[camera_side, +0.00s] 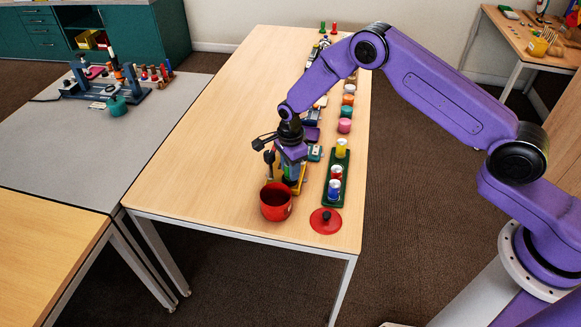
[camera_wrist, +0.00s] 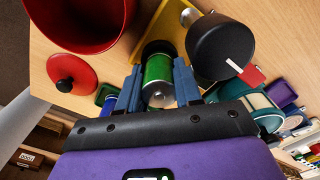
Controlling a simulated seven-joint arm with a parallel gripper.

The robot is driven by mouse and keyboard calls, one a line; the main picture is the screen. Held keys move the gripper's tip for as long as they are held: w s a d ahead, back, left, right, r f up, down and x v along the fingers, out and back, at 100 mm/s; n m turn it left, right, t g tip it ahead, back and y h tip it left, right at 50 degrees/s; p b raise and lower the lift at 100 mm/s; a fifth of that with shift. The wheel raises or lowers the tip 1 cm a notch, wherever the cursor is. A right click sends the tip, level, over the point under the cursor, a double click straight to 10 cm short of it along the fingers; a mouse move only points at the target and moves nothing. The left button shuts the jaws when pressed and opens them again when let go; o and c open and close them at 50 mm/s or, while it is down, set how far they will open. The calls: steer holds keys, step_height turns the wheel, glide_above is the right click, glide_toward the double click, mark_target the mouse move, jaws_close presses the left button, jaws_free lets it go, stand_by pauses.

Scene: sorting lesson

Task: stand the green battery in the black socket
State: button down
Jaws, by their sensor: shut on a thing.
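The green battery (camera_wrist: 158,70) is between the two blue fingers of my gripper (camera_wrist: 158,90) in the wrist view, its silver end facing the camera. Its far end meets a dark, rounded part (camera_wrist: 157,46) by a yellow base (camera_wrist: 172,18); this may be the black socket, but I cannot tell whether the battery is inside it or only in front of it. In the side view my gripper (camera_side: 291,172) points down over the table, just behind the red pot, and largely hides the battery and the yellow base (camera_side: 300,186).
A black knob with a white mark (camera_wrist: 221,47) stands close to the right finger. The red pot (camera_side: 275,203) is in front, its red lid (camera_side: 326,221) at the right. A green rack (camera_side: 333,188) holds several cylinders. The table's left side is clear.

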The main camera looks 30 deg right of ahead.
steer(key=shift+f, duration=0.5)
steer(key=c, duration=1)
jaws_free()
steer(key=shift+c, duration=0.2)
steer(key=shift+r, duration=5.5)
step_height(320, 180, up, 6)
steer(key=shift+r, duration=0.1)
